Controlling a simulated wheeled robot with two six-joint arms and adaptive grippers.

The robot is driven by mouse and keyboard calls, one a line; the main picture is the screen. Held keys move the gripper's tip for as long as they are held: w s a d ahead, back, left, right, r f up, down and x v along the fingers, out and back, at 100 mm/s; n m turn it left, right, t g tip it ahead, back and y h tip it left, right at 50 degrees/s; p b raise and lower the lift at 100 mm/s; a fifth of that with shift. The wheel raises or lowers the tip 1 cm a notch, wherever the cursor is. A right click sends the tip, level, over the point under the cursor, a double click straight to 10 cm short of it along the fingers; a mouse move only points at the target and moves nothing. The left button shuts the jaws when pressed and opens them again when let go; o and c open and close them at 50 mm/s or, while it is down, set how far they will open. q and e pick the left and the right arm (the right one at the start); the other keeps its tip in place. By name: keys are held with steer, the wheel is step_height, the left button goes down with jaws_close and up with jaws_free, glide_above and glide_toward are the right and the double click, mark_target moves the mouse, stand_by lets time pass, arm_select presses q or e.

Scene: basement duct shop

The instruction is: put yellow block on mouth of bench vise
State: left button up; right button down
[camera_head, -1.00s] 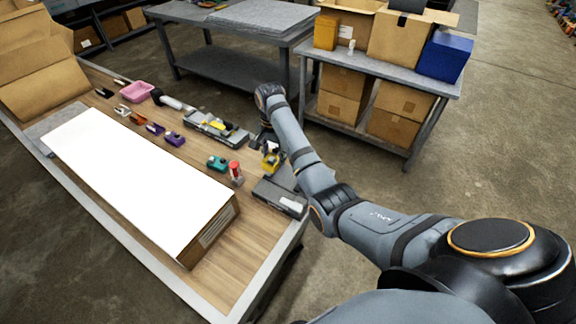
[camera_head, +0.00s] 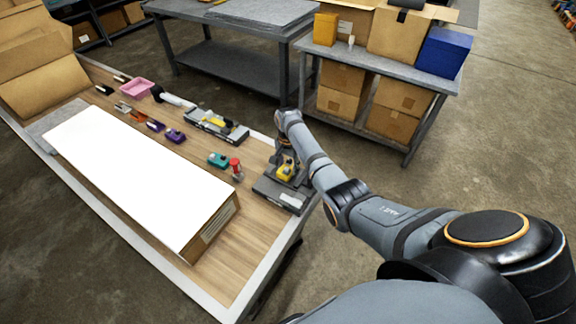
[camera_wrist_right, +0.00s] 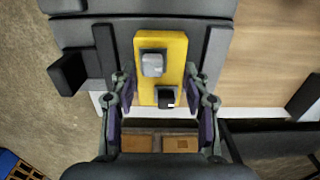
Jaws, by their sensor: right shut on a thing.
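The yellow block (camera_head: 287,172) is in my right gripper (camera_head: 285,165), over the grey bench vise (camera_head: 267,189) at the near right end of the workbench. In the right wrist view the block (camera_wrist_right: 146,84) stands lengthwise between the two fingers of the gripper (camera_wrist_right: 160,78), with a light grey and a black piece on its face. The grey vise (camera_wrist_right: 82,33) shows behind and on both sides of it. I cannot tell whether the block touches the vise. My left gripper is not in view.
On the workbench (camera_head: 240,262), a red-topped item (camera_head: 236,166) and a teal item (camera_head: 218,160) stand left of the vise. A long white-topped box (camera_head: 135,175) fills the bench's middle. A grey tool with a yellow part (camera_head: 216,124) lies farther back. A shelf with cartons (camera_head: 345,95) stands behind.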

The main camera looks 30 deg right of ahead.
mark_target(288, 167)
steer(key=c, duration=0.7)
jaws_free()
steer(key=shift+o, duration=0.2)
step_height(288, 167, up, 12)
steer(key=b, duration=0.1)
